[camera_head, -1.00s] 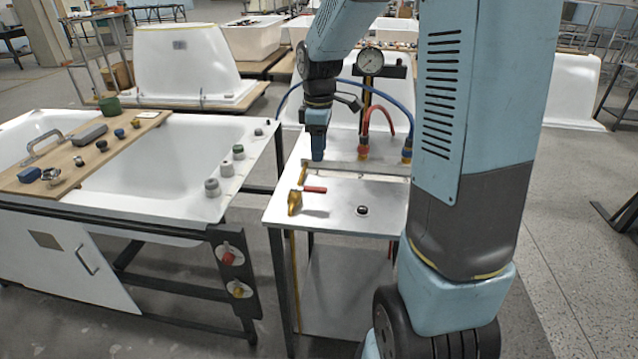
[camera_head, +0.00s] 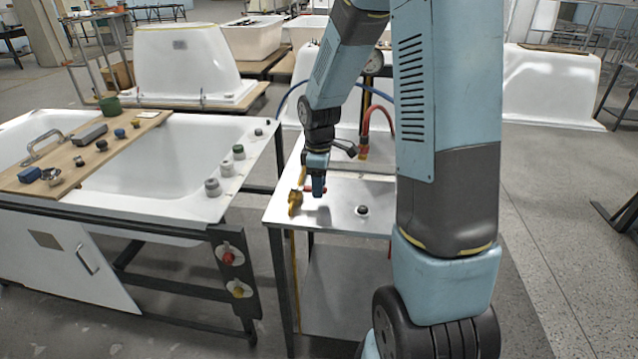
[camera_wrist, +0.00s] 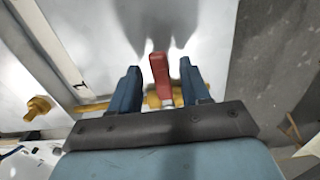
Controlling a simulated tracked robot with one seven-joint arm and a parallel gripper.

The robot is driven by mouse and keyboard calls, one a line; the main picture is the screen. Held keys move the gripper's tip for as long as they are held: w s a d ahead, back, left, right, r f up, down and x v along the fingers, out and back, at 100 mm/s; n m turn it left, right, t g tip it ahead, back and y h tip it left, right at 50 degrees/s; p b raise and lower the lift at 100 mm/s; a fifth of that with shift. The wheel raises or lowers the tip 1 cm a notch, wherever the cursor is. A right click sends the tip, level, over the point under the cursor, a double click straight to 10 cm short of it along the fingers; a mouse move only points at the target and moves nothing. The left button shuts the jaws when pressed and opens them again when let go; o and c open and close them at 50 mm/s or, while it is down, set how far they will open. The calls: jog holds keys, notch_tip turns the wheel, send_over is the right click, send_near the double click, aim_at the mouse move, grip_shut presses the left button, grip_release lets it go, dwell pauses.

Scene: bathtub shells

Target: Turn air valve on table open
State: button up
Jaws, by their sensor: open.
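The air valve is a yellow brass body (camera_head: 295,203) with a red lever handle, near the left edge of the metal table (camera_head: 345,217). In the wrist view the red handle (camera_wrist: 160,70) stands between my gripper's two blue fingers, pointing away from the palm. The yellow valve body (camera_wrist: 152,100) lies across behind the fingers, partly hidden by them. My gripper (camera_head: 318,192) points down over the handle, and it hides most of the handle in the head view. In the wrist view my gripper (camera_wrist: 160,82) is open, with a gap on each side of the handle.
A small black knob (camera_head: 362,210) sits on the table to the right. Red and blue hoses (camera_head: 380,108) rise at the back. A white bathtub (camera_head: 130,165) with a wooden board and several parts stands to the left. The table's front is mostly clear.

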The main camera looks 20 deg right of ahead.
grip_shut()
dwell(0.3)
dwell(0.3)
